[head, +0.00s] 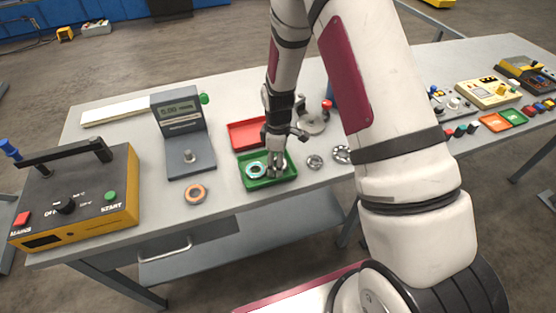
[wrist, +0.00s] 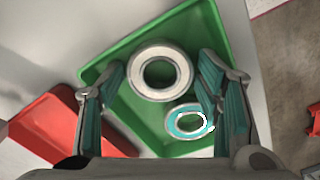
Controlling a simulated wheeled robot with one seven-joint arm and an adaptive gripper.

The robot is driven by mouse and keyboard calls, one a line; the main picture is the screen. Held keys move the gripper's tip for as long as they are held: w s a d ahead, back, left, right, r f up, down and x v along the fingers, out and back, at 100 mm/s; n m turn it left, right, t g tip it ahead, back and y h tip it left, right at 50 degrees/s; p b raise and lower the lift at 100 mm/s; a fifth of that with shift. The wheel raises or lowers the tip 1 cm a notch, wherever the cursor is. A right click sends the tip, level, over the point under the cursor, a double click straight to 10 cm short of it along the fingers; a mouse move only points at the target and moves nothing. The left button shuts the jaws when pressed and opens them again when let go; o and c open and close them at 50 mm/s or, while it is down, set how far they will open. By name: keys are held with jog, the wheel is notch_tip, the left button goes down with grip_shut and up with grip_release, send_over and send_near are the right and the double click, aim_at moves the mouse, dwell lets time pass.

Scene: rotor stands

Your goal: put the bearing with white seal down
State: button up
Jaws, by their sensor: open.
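The bearing with white seal (wrist: 140,72) lies in the green tray (wrist: 185,22), near its middle in the wrist view. My gripper (wrist: 162,68) is open, its two fingers on either side of this bearing with gaps between. A bearing with a teal seal (wrist: 178,123) lies in the same tray, close to the white one and partly by the right finger. In the head view my gripper (head: 275,163) is over the right part of the green tray (head: 268,185), hiding the white bearing; the teal bearing (head: 249,171) shows to its left.
A red tray (head: 243,133) stands just behind the green one. A bearing with an orange seal (head: 187,194) and a gauge stand (head: 186,160) are to the left. Metal rings (head: 315,161) lie to the right. A yellow-black machine (head: 75,200) fills the bench's left end.

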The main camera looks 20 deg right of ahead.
jog(key=s+r+m+t+b, duration=0.1)
jog(key=s+r+m, duration=0.25)
jog(key=r, duration=1.05)
jog(key=s+r+m+t+b, duration=0.15)
jog(key=s+r, duration=0.25)
jog(key=r, duration=1)
jog(key=s+r+m+t, duration=0.1)
jog(key=s+r+m, duration=0.2)
jog(key=s, duration=0.5)
jog(key=s+r+m+t, duration=0.2)
jog(key=s+r+m, duration=0.2)
jog(key=s, duration=0.3)
jog(key=shift+p+v, duration=0.4)
jog(key=shift+v, duration=0.6)
